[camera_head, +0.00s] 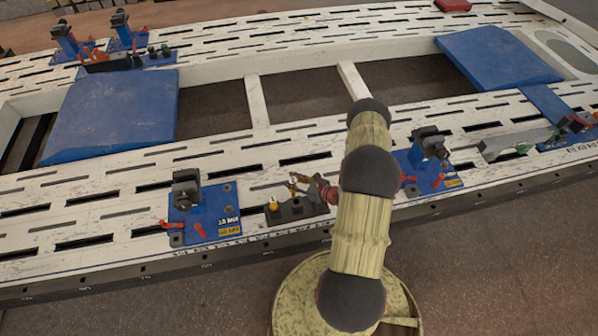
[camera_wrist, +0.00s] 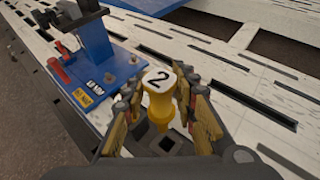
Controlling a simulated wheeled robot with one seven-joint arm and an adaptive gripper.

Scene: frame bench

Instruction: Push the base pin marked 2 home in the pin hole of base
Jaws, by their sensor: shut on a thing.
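The base pin marked 2 (camera_wrist: 160,88) is yellow with a white top and stands upright between the two fingers of my gripper (camera_wrist: 162,103). My gripper is shut on it. The pin's lower end is over or in a dark block (camera_wrist: 140,138) with square openings; I cannot tell how deep. In the head view my gripper (camera_head: 296,184) is just above this dark block (camera_head: 297,209), right of a blue base plate (camera_head: 212,222). The blue plate also shows in the wrist view (camera_wrist: 120,70), with a black clamp and red handle. Its pin hole is not clearly seen.
The white slotted frame (camera_head: 110,228) runs across the view. A second blue fixture (camera_head: 428,172) stands right of my arm. Large blue panels (camera_head: 112,115) lie across the frame. More fixtures (camera_head: 118,45) stand at the back left. Slotted surface behind my gripper is clear.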

